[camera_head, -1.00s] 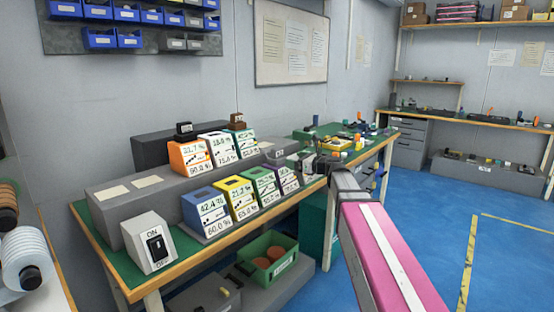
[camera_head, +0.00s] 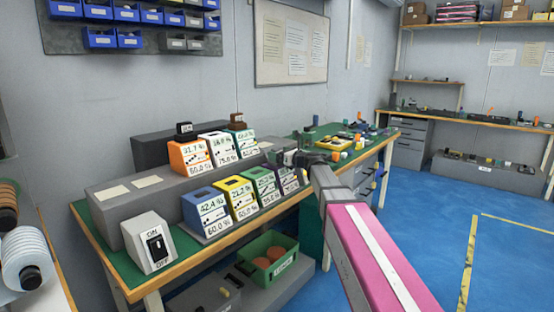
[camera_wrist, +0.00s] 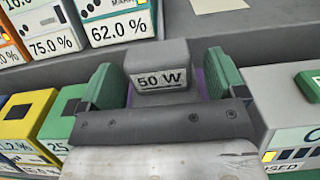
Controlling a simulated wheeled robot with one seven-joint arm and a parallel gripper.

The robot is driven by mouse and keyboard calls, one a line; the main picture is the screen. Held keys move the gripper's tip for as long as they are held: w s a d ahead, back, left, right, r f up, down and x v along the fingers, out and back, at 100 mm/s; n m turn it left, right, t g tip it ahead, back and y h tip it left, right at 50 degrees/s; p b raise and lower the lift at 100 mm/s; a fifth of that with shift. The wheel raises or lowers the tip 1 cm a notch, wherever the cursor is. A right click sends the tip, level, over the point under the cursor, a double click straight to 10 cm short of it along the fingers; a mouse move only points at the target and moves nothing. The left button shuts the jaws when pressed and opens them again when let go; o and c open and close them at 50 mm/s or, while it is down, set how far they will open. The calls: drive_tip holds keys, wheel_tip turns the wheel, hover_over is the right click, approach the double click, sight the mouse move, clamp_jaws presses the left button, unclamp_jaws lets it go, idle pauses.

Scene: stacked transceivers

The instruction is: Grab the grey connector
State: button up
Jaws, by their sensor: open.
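The grey connector (camera_wrist: 158,68) is a small block marked "50 W". In the wrist view it stands upright, just ahead of my gripper and roughly centred between its fingers. My gripper (camera_wrist: 163,82) is open, with one green finger on each side of the connector. Gaps show between the fingers and the block, and its lower part is hidden by the gripper body. In the head view my gripper (camera_head: 287,157) is at the right end of the transceiver row; the connector is hard to make out there.
A purple unit shows partly below the connector. Yellow (camera_wrist: 27,115) and green-topped units stand to the left, a grey unit (camera_wrist: 285,105) to the right. Behind is a grey step with white units (camera_wrist: 118,22). The board (camera_head: 290,45) hangs on the wall.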

drive_tip(key=shift+x, duration=0.8)
drive_tip(key=shift+d, duration=0.1)
drive_tip(key=c, duration=1.2)
drive_tip(key=shift+o, duration=0.2)
drive_tip(key=shift+r, duration=0.2)
